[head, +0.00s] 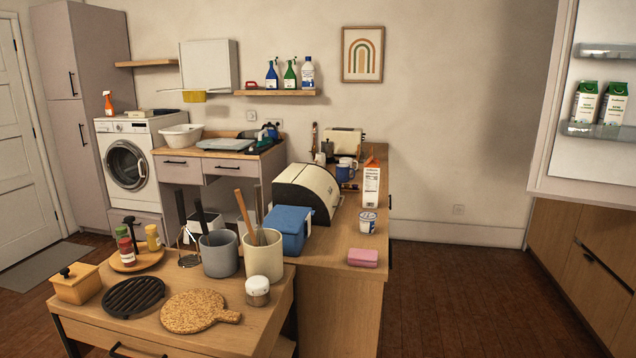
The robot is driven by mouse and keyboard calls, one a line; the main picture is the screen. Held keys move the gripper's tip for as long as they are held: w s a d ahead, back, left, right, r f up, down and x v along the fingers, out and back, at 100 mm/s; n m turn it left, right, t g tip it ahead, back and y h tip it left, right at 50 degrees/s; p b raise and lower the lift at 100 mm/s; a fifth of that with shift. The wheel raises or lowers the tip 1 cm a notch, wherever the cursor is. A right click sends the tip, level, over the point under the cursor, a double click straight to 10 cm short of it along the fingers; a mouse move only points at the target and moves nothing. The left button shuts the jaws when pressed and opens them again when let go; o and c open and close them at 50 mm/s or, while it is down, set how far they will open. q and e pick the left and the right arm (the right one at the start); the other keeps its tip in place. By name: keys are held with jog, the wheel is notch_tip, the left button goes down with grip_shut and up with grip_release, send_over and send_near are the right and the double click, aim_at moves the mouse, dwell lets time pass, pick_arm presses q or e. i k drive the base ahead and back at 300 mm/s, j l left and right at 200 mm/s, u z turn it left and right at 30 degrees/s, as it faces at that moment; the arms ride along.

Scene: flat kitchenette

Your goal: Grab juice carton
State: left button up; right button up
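A tall white and orange carton (371,185) with a slanted top stands upright on the wooden counter, beside the cream bread bin. Two green and white cartons, a left one (585,103) and a right one (614,104), stand upright side by side on a door shelf at the far right. The print on all of these is too small to read, so I cannot tell which holds juice. Neither of my grippers is in view.
A bread bin (309,191) and blue box (288,229) stand to the left. The floor (450,295) between the counter and right-hand cabinets is clear.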

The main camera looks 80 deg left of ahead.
aim_at(371, 180)
jog(key=u, duration=2.4)
